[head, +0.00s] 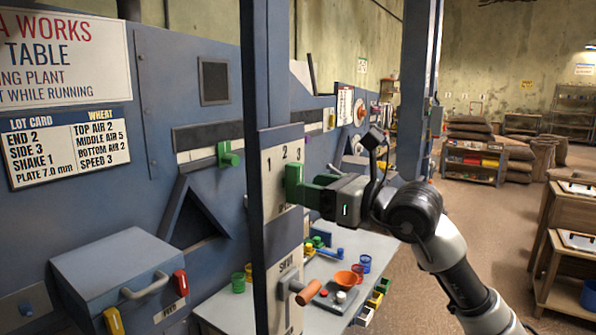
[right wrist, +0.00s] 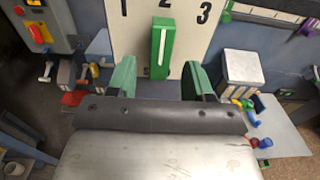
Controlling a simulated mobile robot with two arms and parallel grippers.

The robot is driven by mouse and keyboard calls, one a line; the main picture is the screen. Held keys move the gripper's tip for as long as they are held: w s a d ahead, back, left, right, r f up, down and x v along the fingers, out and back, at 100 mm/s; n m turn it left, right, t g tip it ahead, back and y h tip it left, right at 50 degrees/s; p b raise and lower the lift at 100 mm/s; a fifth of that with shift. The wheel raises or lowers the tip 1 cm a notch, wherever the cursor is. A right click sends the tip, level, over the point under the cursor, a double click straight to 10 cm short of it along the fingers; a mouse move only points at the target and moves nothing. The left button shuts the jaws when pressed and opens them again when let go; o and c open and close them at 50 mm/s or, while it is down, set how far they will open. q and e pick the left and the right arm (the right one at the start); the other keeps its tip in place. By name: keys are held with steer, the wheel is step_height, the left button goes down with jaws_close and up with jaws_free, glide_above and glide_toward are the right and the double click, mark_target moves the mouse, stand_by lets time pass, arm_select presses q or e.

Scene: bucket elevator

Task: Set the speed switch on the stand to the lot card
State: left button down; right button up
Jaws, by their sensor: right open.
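The speed switch (right wrist: 161,52) is a bright green knob with a white line on a pale plate (right wrist: 135,40) marked 1, 2, 3. It sits under the 2 in the right wrist view; the knob also shows at the stand in the head view (head: 293,183). My right gripper (right wrist: 160,72) is open. Its green fingers are spread left and right of the knob's lower end, with a gap on each side. In the head view my right gripper (head: 308,190) reaches the plate from the right. The lot card (head: 68,146) reads SPEED 3. My left gripper is not in view.
Below the number plate on the stand (head: 254,130) is a second plate (head: 285,262) with an orange-handled lever (head: 308,292). A table (head: 230,312) with cups and a tray stands behind. A grey box with a handle (head: 125,275) is at lower left.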

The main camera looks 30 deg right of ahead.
steer(key=p+x, duration=0.1)
steer(key=x, duration=0.2)
steer(key=shift+w, duration=0.3)
steer(key=shift+a, duration=0.1)
steer(key=shift+s, duration=0.1)
steer(key=c, duration=0.9)
